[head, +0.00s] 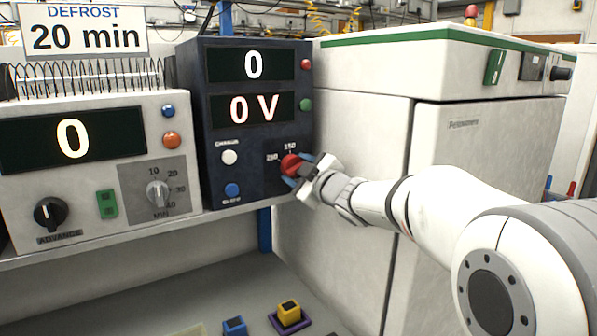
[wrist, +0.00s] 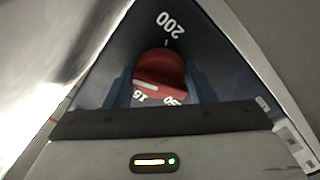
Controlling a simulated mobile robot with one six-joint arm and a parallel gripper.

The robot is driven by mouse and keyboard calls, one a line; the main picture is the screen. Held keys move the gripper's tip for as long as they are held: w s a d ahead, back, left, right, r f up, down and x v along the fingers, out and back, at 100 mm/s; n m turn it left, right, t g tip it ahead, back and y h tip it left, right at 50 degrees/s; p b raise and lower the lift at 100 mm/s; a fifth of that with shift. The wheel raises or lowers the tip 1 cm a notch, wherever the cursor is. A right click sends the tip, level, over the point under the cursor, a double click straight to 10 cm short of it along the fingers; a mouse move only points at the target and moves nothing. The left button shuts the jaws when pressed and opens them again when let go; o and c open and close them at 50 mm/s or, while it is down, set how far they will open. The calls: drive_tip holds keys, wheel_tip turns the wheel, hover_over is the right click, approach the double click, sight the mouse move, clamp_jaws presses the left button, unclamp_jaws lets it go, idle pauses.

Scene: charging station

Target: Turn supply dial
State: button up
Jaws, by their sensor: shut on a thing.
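The supply dial (head: 290,164) is a red knob at the lower right of the dark blue supply unit (head: 254,182). Marks reading 150 and what looks like 250 stand beside it in the head view. My gripper (head: 297,169) is shut on the dial, with blue fingertips on both sides. In the wrist view the red dial (wrist: 160,72) sits between the blue fingers, with a pale pointer line on it and a 200 mark beyond it. The other marks are partly hidden by the gripper. The unit's displays (head: 254,108) read 0 and 0 V.
A beige unit (head: 90,200) with its own dial (head: 158,193) and black knob (head: 50,213) stands at left under a DEFROST 20 min sign (head: 84,32). A white cabinet (head: 350,120) stands close at right. Blue (head: 235,327) and yellow (head: 289,310) blocks lie below.

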drive_tip(key=o, duration=1)
drive_tip(key=shift+c, duration=0.2)
drive_tip(key=shift+s, duration=0.1)
drive_tip(key=v, duration=0.7)
drive_tip(key=shift+s+d, duration=0.25)
drive_tip(key=shift+s, duration=0.05)
